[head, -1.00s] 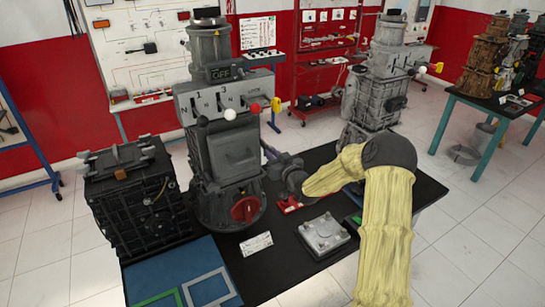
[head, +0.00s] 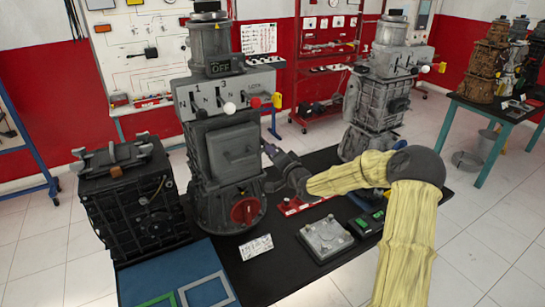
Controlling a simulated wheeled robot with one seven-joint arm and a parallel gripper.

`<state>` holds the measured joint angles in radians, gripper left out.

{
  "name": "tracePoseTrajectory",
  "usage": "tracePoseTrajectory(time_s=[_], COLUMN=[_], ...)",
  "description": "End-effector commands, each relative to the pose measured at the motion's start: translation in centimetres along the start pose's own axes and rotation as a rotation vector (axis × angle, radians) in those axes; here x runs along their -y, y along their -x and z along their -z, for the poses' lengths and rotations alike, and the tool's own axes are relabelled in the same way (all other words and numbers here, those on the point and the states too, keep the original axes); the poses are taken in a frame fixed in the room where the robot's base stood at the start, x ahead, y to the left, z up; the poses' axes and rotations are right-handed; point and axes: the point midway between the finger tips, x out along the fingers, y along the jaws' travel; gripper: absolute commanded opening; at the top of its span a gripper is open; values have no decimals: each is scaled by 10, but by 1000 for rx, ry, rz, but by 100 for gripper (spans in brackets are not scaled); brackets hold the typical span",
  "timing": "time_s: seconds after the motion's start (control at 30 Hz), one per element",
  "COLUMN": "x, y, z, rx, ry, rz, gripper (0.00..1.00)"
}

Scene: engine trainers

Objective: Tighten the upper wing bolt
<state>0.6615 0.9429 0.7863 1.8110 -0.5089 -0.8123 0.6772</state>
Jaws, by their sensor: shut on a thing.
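The grey engine trainer (head: 231,150) stands upright on the black table, with levers and a red round disc (head: 245,210) low on its front. My gripper (head: 268,151) is dark grey, at the end of my yellow-sleeved arm, and reaches to the trainer's right side. Its fingers are small in the view and look closed at the trainer's side edge. The upper wing bolt is between or behind the fingers and cannot be made out. No lower wing bolt can be picked out either.
A black gearbox-like block (head: 140,205) stands left of the trainer. A second grey trainer (head: 374,105) stands behind my arm. A grey plate (head: 325,239), a green-black item (head: 366,224) and a white card (head: 256,247) lie on the table (head: 285,270). The front middle is bare.

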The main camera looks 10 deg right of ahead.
Motion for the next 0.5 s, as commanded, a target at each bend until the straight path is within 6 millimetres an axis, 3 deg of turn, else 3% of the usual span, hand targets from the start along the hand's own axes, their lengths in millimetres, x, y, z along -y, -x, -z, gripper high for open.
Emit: tracePoseTrajectory(time_s=[0.5], x=[0], y=[0], z=[2], rx=[-7], ry=[-458], rz=[4], gripper=[0])
